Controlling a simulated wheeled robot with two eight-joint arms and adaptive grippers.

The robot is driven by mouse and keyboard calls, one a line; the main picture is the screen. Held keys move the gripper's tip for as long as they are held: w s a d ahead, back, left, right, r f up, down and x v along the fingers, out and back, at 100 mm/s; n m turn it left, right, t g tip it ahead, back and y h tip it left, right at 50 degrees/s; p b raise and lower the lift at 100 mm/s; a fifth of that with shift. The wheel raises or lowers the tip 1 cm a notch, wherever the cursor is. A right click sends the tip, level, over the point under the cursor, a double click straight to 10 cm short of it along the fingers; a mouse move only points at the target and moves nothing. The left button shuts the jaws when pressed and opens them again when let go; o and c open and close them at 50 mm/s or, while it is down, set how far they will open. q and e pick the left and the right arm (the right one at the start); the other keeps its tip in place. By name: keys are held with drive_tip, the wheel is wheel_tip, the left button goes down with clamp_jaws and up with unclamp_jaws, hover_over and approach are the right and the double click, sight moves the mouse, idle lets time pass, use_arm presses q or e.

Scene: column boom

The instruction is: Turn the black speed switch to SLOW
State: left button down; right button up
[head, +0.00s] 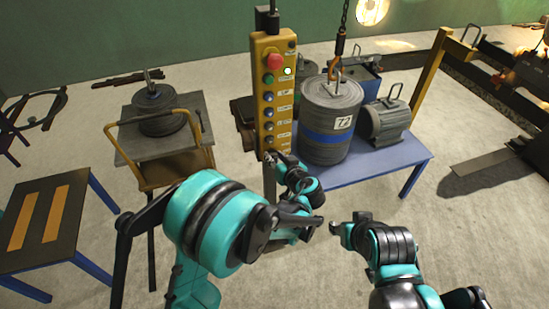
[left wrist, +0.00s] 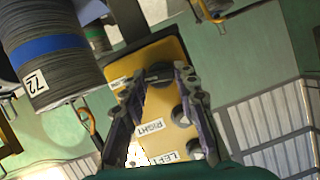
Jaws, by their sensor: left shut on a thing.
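The yellow control pendant (head: 262,95) hangs upright at the centre of the head view, with a red button at its top and several buttons below. My left gripper (head: 274,158) is at its lower end. In the left wrist view the black speed switch (left wrist: 159,76) sits at the end of the pendant face, between the two fingers of my left gripper (left wrist: 160,70), which is shut on it. A small white label beside it is partly hidden and too small to read, so I cannot tell the switch's setting. My right gripper (head: 338,227) is low and apart from the pendant; its fingers are unclear.
A grey drum (head: 331,110) marked 72 hangs below a hook and chain just right of the pendant, over a blue table (head: 385,165). A grey motor (head: 386,121) stands beside it. A cart (head: 160,150) with a coil is at left. The floor at right front is clear.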

use_arm(q)
drive_tip(key=shift+m, duration=0.3)
idle(0.4)
drive_tip(key=c, duration=1.2)
unclamp_jaws()
drive_tip(key=shift+o, duration=0.2)
drive_tip(key=v, duration=0.7)
drive_tip(key=shift+s+d, duration=0.2)
